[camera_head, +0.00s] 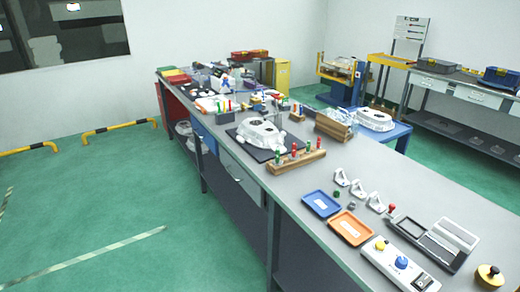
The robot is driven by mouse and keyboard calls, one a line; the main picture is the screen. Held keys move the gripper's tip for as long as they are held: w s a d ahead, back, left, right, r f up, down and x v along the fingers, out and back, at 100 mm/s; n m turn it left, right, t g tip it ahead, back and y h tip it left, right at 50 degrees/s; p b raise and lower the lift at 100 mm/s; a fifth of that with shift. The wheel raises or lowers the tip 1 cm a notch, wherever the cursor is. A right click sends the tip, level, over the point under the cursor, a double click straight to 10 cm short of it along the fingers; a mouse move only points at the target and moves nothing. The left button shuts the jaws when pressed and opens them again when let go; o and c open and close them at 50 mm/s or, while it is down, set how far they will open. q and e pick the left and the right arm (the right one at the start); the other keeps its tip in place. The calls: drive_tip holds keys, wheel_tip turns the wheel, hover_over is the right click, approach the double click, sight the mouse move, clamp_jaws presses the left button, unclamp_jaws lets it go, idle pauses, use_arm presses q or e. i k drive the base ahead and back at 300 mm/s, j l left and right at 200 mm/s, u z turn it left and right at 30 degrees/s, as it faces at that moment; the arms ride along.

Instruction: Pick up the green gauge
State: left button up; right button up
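A long workbench (400,213) runs from the front right to the back left. A wooden block (290,162) on it holds several small upright gauges with coloured handles. A green one (277,157) stands at the block's left end, and another green one (308,146) stands near its right end. Red-handled gauges (294,149) stand between them. More small green and red pieces stand further back on the bench, too small to make out. I cannot tell which green piece is the task's gauge. Neither of my grippers is in view.
A white casting (260,133) sits on a black mat left of the block. In front are a blue tray (321,203), an orange tray (350,228), several white brackets (357,188), a control box (399,264) and an open grey case (424,243). Green floor (120,215) is clear at left.

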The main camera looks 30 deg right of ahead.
sight(277, 161)
drive_tip(key=i, duration=1.65)
drive_tip(key=i+u, duration=0.25)
drive_tip(key=i, duration=0.15)
drive_tip(key=i+l+u, duration=0.5)
drive_tip(key=i, duration=0.25)
drive_tip(key=j+u, duration=0.1)
drive_tip(key=u, duration=5.85)
